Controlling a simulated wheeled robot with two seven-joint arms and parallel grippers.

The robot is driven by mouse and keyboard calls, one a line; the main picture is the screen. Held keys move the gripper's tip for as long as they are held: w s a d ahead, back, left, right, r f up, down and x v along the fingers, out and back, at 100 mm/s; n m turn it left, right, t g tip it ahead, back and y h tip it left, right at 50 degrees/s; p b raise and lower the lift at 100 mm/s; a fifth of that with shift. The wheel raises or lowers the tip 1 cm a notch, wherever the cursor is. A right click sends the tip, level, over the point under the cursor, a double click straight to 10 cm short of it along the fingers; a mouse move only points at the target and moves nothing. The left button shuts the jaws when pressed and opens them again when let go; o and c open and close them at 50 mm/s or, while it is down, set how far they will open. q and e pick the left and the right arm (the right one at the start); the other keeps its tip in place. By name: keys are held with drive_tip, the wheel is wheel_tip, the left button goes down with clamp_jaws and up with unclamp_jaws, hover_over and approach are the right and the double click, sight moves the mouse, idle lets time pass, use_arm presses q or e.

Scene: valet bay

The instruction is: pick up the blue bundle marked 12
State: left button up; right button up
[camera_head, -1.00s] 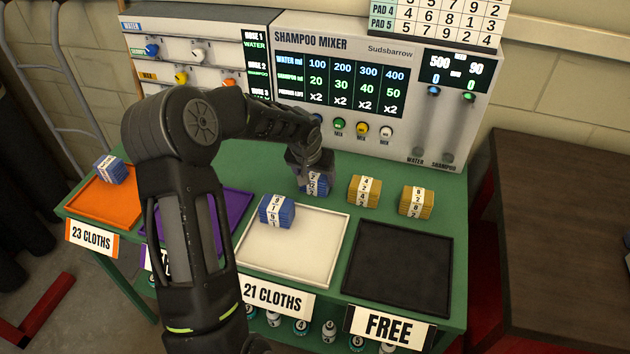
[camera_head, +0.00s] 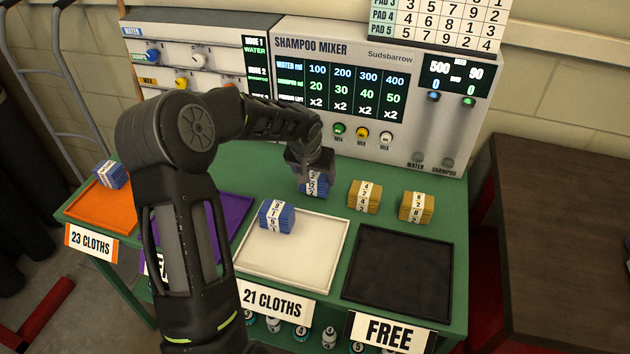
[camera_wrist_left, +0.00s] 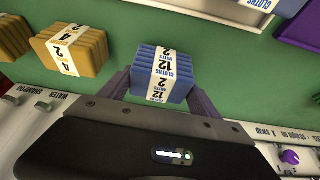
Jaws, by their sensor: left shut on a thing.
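The blue bundle marked 12 (camera_wrist_left: 158,77) sits between the two fingers of my left gripper (camera_wrist_left: 160,92) in the left wrist view. Its white band reads 12 cloths, 2 mitts. In the head view my left gripper (camera_head: 311,172) comes down from above and is shut on this bundle (camera_head: 313,189), at the back of the green table. The gripper hides its upper part. I cannot tell for sure whether the bundle touches the table. My right gripper is not in view.
Two yellow bundles (camera_head: 364,196) (camera_head: 416,207) stand close on the right. Another blue bundle (camera_head: 277,216) sits in the white tray (camera_head: 285,262). The black tray (camera_head: 398,275) is empty. A blue bundle (camera_head: 110,174) is in the orange tray (camera_head: 102,209). The shampoo mixer (camera_head: 380,85) stands behind.

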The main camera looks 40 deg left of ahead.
sight(316, 173)
use_arm(q)
wheel_tip(316, 173, up, 8)
drive_tip(key=shift+b, duration=0.35)
drive_tip(key=shift+d, duration=0.1)
idle(0.3)
